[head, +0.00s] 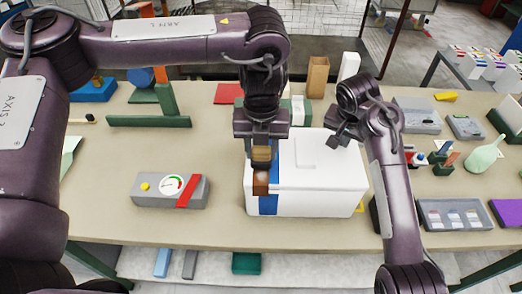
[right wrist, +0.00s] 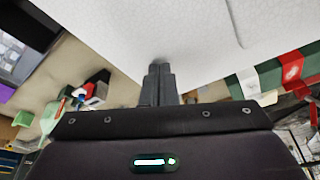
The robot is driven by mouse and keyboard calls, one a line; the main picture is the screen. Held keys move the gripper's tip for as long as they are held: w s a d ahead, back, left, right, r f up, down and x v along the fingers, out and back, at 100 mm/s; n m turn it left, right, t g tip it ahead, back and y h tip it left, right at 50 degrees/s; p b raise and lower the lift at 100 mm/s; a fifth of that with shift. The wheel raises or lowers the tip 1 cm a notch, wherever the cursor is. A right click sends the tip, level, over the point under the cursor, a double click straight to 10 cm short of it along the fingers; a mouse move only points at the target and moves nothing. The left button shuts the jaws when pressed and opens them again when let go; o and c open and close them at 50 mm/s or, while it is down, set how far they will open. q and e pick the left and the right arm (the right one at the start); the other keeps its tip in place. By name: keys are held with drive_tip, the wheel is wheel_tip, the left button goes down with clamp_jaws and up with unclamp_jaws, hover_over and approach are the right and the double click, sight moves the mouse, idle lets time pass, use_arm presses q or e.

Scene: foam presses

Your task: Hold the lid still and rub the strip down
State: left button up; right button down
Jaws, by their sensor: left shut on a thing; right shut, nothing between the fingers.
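The white foam box with its lid (head: 325,165) stands in the middle of the table. A blue strip (head: 268,206) runs down its front near the left end. My left gripper (head: 261,140) is shut on a brown block (head: 261,184), which is upright in front of the strip and hides part of it. I cannot tell whether the block touches the strip. My right gripper (head: 338,134) is shut and empty at the lid's back right. In the right wrist view its closed fingertips (right wrist: 160,70) are at the white surface; contact is not certain.
A grey gauge box (head: 170,190) with a red bar lies to the left. A green stand (head: 150,121) is behind it. Grey trays (head: 455,214) and a pale green bulb (head: 484,154) are at the right. The table's front left is clear.

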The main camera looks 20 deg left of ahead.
use_arm(q)
drive_tip(key=s+d+r, duration=0.2)
drive_tip(key=s, duration=0.5)
drive_tip(key=shift+s, duration=0.35)
idle(0.5)
drive_tip(key=shift+w+a, duration=0.2)
drive_tip(key=shift+w, duration=0.7)
drive_tip(key=shift+w+a, duration=0.2)
drive_tip(key=shift+w, duration=0.65)
drive_tip(key=shift+f, duration=1.8)
